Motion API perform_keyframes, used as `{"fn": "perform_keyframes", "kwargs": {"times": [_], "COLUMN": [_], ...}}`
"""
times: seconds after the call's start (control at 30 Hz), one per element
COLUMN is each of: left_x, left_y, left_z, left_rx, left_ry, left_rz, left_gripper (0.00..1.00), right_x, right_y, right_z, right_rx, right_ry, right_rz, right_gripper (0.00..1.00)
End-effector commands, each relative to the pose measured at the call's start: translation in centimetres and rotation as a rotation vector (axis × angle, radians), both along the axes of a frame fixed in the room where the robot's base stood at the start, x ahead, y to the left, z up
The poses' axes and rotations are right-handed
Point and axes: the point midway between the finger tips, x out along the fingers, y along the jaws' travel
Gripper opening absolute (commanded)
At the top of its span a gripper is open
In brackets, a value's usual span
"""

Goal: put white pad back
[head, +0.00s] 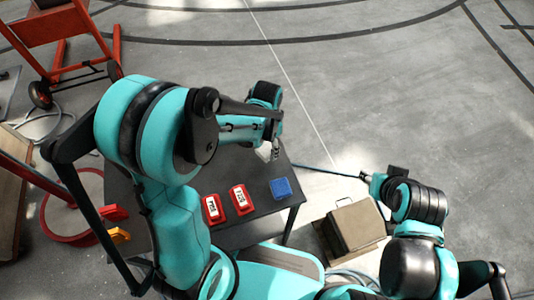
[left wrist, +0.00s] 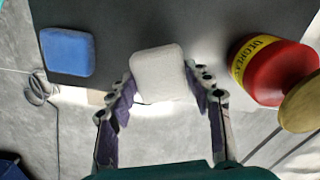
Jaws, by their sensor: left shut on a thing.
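The white pad (left wrist: 158,73) is a pale rounded block. My left gripper (left wrist: 160,88) is shut on it, one finger on each side, in the left wrist view. In the head view the left gripper (head: 272,150) is over the far edge of the dark table, and a pale bit of the pad (head: 264,152) shows under the arm. I cannot tell how high the pad is above the table. The end of my right arm (head: 376,185) is right of the table; its fingers are not clear.
A blue pad (head: 281,188) lies on the dark table (head: 262,220), also seen in the left wrist view (left wrist: 67,52). Two red labelled items (head: 212,208) (head: 240,198) are left of it. A red container with a yellow label (left wrist: 272,70) is close right of the gripper. A tan box (head: 356,225) stands on the floor.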

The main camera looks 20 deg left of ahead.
Motion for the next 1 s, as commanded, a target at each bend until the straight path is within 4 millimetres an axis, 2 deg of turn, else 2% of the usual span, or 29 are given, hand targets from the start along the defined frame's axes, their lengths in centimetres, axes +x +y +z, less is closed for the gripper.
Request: {"fn": "perform_keyframes", "kwargs": {"times": [0.23,0.27,0.3,0.47,0.5,0.53,0.57,0.87,1.0], "left_x": [0.0,0.0,0.0,0.0,0.0,0.0,0.0,0.0,0.0], "left_y": [0.0,0.0,0.0,0.0,0.0,0.0,0.0,0.0,0.0], "left_z": [-3.7,-3.8,-3.9,-3.7,-3.7,-3.7,-3.7,-3.5,-2.2], "left_rx": [0.0,0.0,0.0,0.0,0.0,0.0,0.0,0.0,0.0], "left_ry": [0.0,0.0,0.0,0.0,0.0,0.0,0.0,0.0,0.0], "left_rz": [0.0,0.0,0.0,0.0,0.0,0.0,0.001,0.001,0.001], "left_gripper": [0.28,0.29,0.24,0.24,0.61,0.69,0.71,0.71,0.71], "right_x": [0.0,0.0,0.0,0.0,0.0,0.0,0.0,0.0,0.0], "right_y": [0.0,0.0,0.0,0.0,0.0,0.0,0.0,0.0,0.0], "right_z": [-1.9,-1.9,-1.9,-1.7,-1.7,-1.7,-1.7,-1.7,-1.1], "right_rx": [0.0,0.0,0.0,0.0,0.0,0.0,0.0,0.0,0.0], "right_ry": [0.0,0.0,0.0,0.0,0.0,0.0,0.0,0.0,0.0], "right_rz": [0.0,0.0,0.0,0.0,0.0,0.0,0.0,0.0,0.0], "right_gripper": [0.4,0.4,0.4,0.4,0.4,0.4,0.4,0.4,0.4]}}
